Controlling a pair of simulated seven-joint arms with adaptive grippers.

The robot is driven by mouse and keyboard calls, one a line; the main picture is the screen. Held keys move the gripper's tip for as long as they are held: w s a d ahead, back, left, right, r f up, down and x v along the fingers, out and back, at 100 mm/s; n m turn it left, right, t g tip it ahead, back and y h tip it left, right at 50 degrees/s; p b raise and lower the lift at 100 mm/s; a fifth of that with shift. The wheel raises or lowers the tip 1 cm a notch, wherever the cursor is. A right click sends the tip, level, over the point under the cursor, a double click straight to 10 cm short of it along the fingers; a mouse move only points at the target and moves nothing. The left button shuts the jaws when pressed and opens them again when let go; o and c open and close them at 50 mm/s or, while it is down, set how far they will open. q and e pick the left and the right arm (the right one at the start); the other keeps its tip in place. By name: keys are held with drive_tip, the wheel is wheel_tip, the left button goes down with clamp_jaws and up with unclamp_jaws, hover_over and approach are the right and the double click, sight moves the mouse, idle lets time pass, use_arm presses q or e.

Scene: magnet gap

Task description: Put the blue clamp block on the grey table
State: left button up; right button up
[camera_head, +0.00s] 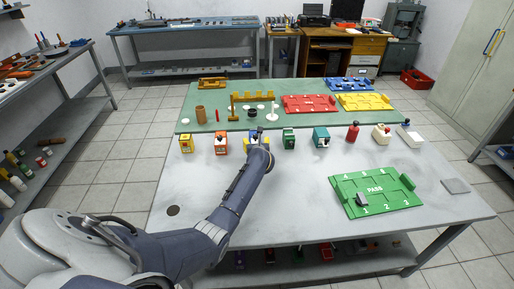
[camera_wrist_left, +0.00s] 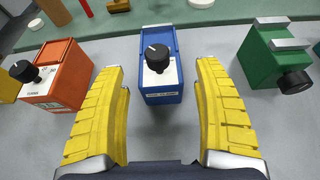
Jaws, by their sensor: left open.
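The blue clamp block (camera_wrist_left: 160,88) has a black knob and a white label and stands upright on the grey table (camera_head: 300,190), near the green surface behind. In the wrist view it lies ahead of and between the yellow fingers of my left gripper (camera_wrist_left: 160,70), which are open with gaps on both sides. In the head view the block (camera_head: 253,133) is mostly hidden behind my left gripper (camera_head: 254,146). My right gripper is not in view.
An orange block (camera_head: 221,143) stands left of the blue one and a green block (camera_head: 289,138) right of it, in a row with several others. A green PASS board (camera_head: 405,203) lies at the right. The table's front middle is clear.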

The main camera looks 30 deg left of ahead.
use_arm(q)
drive_tip(key=shift+v, duration=3.1)
